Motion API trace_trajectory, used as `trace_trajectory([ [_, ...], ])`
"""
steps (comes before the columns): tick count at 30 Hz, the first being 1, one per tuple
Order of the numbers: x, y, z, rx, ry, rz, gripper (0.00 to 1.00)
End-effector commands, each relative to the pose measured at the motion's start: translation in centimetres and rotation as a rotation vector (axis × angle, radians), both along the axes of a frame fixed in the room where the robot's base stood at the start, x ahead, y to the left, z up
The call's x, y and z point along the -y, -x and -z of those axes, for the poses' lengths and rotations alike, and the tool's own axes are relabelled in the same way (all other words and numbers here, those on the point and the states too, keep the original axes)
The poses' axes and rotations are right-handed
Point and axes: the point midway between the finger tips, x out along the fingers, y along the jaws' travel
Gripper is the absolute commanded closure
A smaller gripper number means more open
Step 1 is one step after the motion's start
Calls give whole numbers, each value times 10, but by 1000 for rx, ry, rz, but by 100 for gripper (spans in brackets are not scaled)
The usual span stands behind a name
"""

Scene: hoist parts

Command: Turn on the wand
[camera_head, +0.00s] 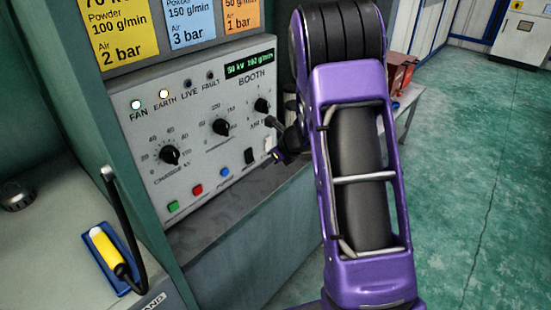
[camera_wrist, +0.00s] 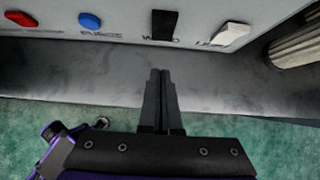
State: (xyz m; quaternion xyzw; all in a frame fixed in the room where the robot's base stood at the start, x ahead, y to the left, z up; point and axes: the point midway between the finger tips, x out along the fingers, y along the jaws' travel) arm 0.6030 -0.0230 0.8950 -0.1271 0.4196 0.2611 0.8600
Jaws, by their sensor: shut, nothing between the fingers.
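The booth control panel (camera_head: 205,130) has a black rocker switch (camera_head: 249,156) at its lower right. It shows upright in the wrist view (camera_wrist: 164,25), with a partly readable label like WAND below it. On the panel, the FAN (camera_head: 136,104) and EARTH lamps look lit; LIVE (camera_head: 187,84) and FAULT look dark. The yellow wand (camera_head: 106,249) lies in a blue holder at the lower left. My gripper (camera_wrist: 160,73) is shut and empty, its tips just below the black switch in the picture; contact cannot be told. My arm partly hides it in the head view.
A white switch (camera_wrist: 231,34) sits right of the black one, blue (camera_wrist: 90,20) and red (camera_wrist: 20,18) buttons to the left. Black knobs (camera_head: 170,155) stand out above. A grey ledge (camera_head: 225,208) runs below the panel. Open green floor (camera_head: 480,180) lies right.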

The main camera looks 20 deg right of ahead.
Motion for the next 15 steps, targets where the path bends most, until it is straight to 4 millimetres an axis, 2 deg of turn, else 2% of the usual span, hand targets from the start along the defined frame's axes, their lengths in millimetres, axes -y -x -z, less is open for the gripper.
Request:
trace_trajectory([
  [1,-4,-5,10,-2,0,-2,100],
  [6,-18,-26,9,1,2,-2,100],
  [15,-25,-37,11,0,1,1,100],
])
